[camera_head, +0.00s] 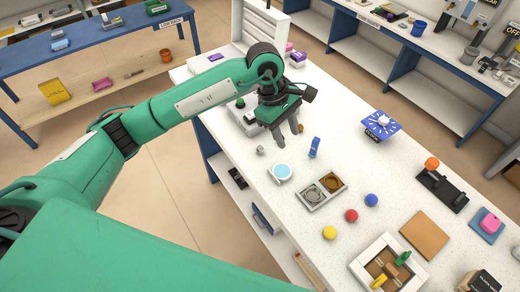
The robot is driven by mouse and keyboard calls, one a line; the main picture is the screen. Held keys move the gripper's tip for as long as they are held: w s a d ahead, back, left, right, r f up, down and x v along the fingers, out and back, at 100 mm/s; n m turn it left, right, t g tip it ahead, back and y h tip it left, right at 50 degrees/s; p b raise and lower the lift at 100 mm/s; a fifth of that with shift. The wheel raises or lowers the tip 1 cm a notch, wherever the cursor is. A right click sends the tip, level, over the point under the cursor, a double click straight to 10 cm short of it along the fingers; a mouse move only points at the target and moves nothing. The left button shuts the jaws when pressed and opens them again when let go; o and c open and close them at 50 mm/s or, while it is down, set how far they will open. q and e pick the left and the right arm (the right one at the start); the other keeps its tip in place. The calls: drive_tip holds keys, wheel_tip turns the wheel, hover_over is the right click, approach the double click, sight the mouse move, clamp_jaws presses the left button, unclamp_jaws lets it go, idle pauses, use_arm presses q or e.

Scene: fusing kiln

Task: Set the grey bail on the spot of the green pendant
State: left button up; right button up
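A small grey piece (261,150), which looks like the grey bail, lies on the white speckled table near its left edge. My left gripper (288,138) hangs over the table just right of and behind it, fingers pointing down and apart, with nothing seen between them. A green piece (403,258) stands at the right rim of a white-framed tray at the front right. Another small green thing (240,102) sits on a grey device behind the gripper. I cannot tell which green piece is the pendant, nor see a marked spot. My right gripper is out of view.
Near the gripper are a blue upright piece (315,147), a light-blue round dish (281,171) and a two-well grey tray (304,206). Yellow (329,232), red (351,215) and blue (371,200) balls lie farther right. A tan board (424,235) lies beyond them.

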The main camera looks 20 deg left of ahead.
use_arm(q)
drive_tip(key=w+a+r+y, duration=0.1)
drive_tip(key=w+a+y, duration=0.25)
drive_tip(key=a, duration=0.35)
drive_tip(key=p, duration=0.3)
hover_over(260, 147)
drive_tip(key=shift+t+y, duration=0.25)
drive_tip(key=shift+t, duration=0.05)
drive_tip(key=f, duration=0.5)
drive_tip(key=d+f, duration=0.1)
drive_tip(key=f, duration=0.2)
drive_tip(key=shift+s, duration=0.35)
drive_tip(key=f+p, duration=0.1)
drive_tip(key=f, duration=0.2)
drive_tip(key=a+f+p, duration=0.1)
drive_tip(key=shift+w+f+p, duration=0.25)
drive_tip(key=shift+f+p, duration=0.05)
drive_tip(key=shift+p, duration=0.05)
drive_tip(key=shift+f, duration=0.35)
drive_tip(key=shift+c, duration=0.4)
clamp_jaws()
